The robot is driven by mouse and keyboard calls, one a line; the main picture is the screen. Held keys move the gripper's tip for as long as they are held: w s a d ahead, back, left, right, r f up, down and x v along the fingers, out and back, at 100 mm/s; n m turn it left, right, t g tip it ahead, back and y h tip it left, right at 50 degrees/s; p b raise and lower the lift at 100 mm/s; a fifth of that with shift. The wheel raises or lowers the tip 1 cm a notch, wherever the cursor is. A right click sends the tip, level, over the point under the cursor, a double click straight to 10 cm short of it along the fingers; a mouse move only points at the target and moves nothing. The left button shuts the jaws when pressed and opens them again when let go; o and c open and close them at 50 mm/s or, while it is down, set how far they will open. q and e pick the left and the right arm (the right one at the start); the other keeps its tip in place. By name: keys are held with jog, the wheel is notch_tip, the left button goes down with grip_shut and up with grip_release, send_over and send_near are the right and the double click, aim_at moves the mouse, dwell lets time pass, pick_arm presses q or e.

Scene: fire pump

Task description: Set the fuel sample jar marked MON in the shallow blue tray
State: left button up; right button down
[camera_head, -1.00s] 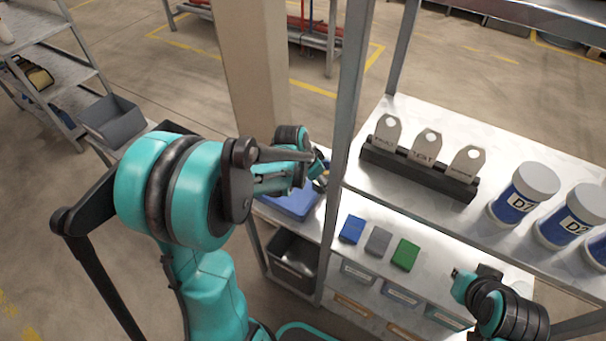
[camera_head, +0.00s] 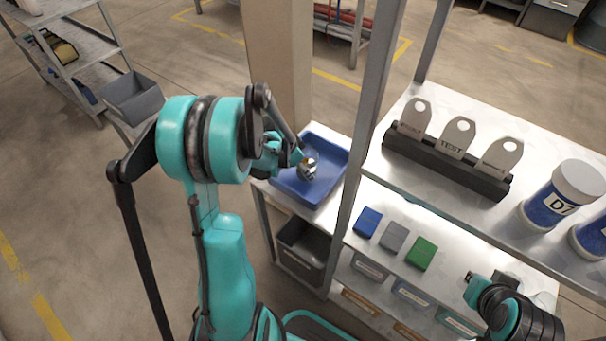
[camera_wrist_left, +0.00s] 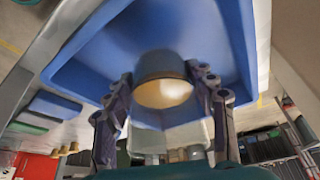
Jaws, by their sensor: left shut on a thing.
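The shallow blue tray (camera_head: 335,158) sits on a light shelf left of the grey post. My left gripper (camera_head: 301,167) is over the tray and shut on a small jar (camera_head: 310,172) with a silvery top. In the left wrist view the jar (camera_wrist_left: 163,82) shows a dark band and a pale amber round end between the two fingers (camera_wrist_left: 164,100), with the blue tray (camera_wrist_left: 90,65) behind it. No marking on the jar is readable. I cannot tell whether the jar touches the tray floor. My right gripper (camera_head: 471,286) is at the lower right, its fingers too small to judge.
The grey post (camera_head: 362,130) stands close right of the tray. Blue, grey and green blocks (camera_head: 394,237) lie on the shelf beside it. A rack with grey tags (camera_head: 450,165) and labelled blue containers (camera_head: 552,203) stand on the right shelf. A dark bin (camera_head: 303,250) is below the tray.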

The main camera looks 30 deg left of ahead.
pick_arm(q)
notch_tip(320, 180, down, 2)
jog(key=shift+f+b, duration=0.25)
jog(key=shift+b, duration=0.15)
jog(key=shift+r, duration=0.15)
jog(key=o, duration=1.1)
jog(key=shift+f, duration=0.2)
jog(key=o, duration=0.4)
jog(key=shift+r, duration=0.15)
